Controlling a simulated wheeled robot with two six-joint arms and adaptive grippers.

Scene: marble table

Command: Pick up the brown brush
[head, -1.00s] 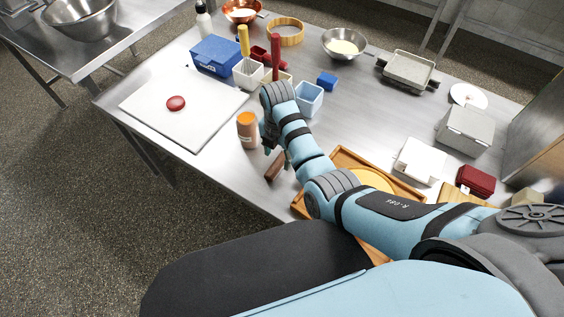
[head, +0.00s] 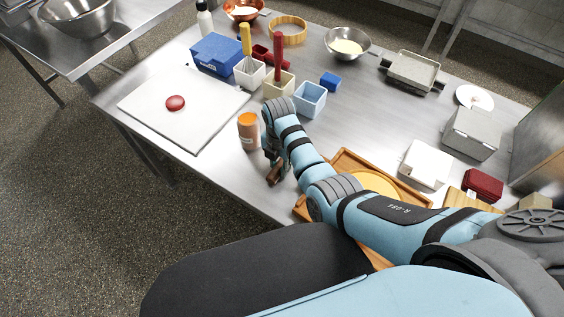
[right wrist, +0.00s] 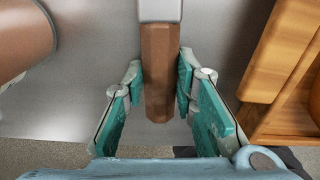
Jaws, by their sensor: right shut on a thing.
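The brown brush (head: 273,176) is at the front edge area of the steel table, mostly hidden by my right gripper (head: 272,163) in the head view. In the right wrist view, its brown faceted handle (right wrist: 158,75) runs between the two teal finger pads of my right gripper (right wrist: 159,82), with a pale grey part (right wrist: 160,9) at the top. The pads are closed on the handle from both sides. I cannot tell whether the brush is clear of the table. My left gripper is not in view.
A brown jar with an orange lid (head: 249,133) stands just left of the right gripper. A wooden tray (head: 345,157) with a yellow round thing lies close on the right. A white board (head: 200,120) with a red disc is further left. Small bins (head: 310,100) stand behind.

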